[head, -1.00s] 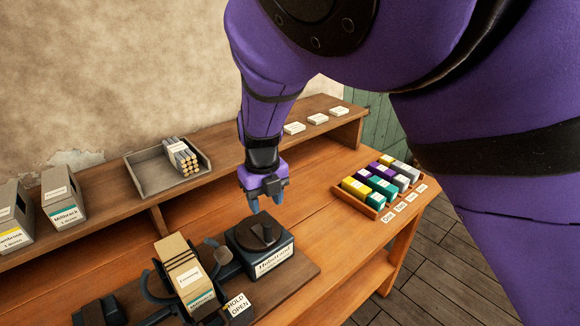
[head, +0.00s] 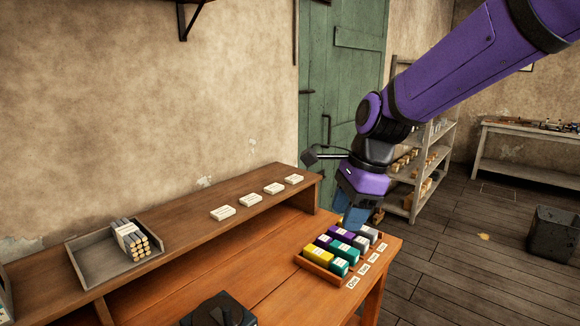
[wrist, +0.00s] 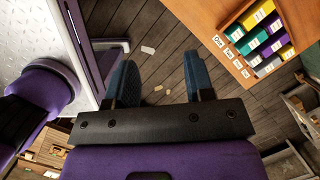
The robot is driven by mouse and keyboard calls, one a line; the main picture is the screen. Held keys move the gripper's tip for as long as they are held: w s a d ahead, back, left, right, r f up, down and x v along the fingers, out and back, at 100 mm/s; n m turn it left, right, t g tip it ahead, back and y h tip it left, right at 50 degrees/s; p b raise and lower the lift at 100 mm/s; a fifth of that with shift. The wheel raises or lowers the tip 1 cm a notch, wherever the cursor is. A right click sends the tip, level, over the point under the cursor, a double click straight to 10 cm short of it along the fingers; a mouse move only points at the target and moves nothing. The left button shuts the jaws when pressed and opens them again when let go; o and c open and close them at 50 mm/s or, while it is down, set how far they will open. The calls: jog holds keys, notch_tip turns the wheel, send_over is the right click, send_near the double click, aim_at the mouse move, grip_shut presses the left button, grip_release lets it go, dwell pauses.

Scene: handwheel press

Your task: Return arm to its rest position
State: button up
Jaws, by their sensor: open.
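My gripper (head: 357,214) hangs at the end of my purple arm, above and just behind the tray of coloured boxes at the bench's right end in the head view. In the wrist view my gripper (wrist: 158,85) shows two blue fingers spread wide apart. The wooden bench (head: 205,270) stands below and to the left of the gripper. The gripper touches nothing that I can see.
A tray (head: 318,266) of yellow, purple, teal and grey boxes sits at the bench's right end. A grey tray (head: 85,262) of rolls and several white cards (head: 248,200) lie on the raised shelf. A shelf rack (head: 428,160) and a bin (head: 553,237) stand beyond.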

jog(key=s+d+r+n+t+h, duration=0.1)
jog(key=s+d+r+n+t, duration=0.1)
jog(key=s+d+n, duration=0.6)
jog(key=s+d+r+n+t+h, duration=0.2)
jog(key=s+d+r+n, duration=0.3)
jog(key=s+d, duration=0.6)
jog(key=n+t, duration=0.1)
jog(key=n, duration=0.1)
jog(key=shift+d+r+n, duration=0.15)
jog(key=shift+d+n, duration=0.2)
jog(key=shift+n, duration=0.05)
